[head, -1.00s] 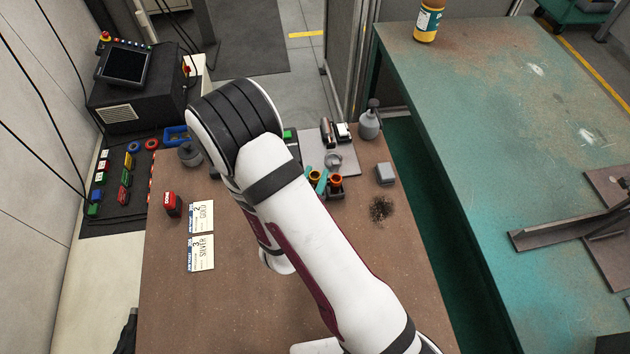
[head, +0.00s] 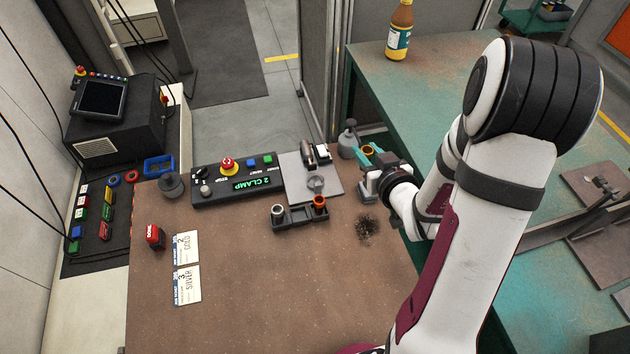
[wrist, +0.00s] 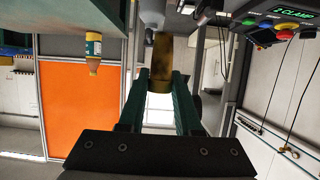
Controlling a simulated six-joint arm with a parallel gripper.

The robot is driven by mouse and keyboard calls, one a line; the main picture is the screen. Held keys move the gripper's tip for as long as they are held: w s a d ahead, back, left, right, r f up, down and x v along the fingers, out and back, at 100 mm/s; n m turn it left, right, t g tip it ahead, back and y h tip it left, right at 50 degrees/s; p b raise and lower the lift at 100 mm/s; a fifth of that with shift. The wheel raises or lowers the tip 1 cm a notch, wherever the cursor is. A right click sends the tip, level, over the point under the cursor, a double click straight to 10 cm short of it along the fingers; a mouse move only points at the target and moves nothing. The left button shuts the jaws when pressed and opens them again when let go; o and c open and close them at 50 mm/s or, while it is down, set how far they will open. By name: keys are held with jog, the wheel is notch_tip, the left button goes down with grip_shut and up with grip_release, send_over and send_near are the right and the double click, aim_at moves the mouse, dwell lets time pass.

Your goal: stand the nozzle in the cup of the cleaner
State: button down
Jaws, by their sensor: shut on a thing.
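My gripper (head: 370,156) is at the right edge of the brown bench, its teal fingers shut on a copper-coloured nozzle (head: 367,150). In the wrist view the nozzle (wrist: 162,66) stands out beyond the fingers (wrist: 161,100), brassy with a paler end. A small grey block (head: 368,187) sits just below the gripper, partly covered by it; I cannot tell whether it is the cleaner, and no cup shows on it. A dark rack (head: 300,217) on the bench holds a silver nozzle (head: 277,212) and another copper one (head: 319,203).
A grey spray bottle (head: 348,140) stands close behind my gripper. A grey plate (head: 328,192) with a ring and the control box (head: 237,183) reading "2 CLAMP" lie left. A dark round pot (head: 171,185) is farther left. Dark grit (head: 366,228) lies nearby.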

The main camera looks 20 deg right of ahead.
jog(key=shift+w+a+f, duration=1.05)
jog(key=shift+a+f, duration=0.5)
jog(key=shift+f, duration=0.25)
jog(key=shift+w+a+f, duration=1.1)
jog(key=shift+a+f, duration=0.45)
jog(key=shift+f, duration=0.3)
jog(key=shift+w+a+f, duration=1.05)
jog(key=shift+a+f, duration=0.5)
jog(key=shift+f, duration=0.25)
jog(key=c, duration=0.6)
grip_release()
jog(key=shift+f, duration=0.15)
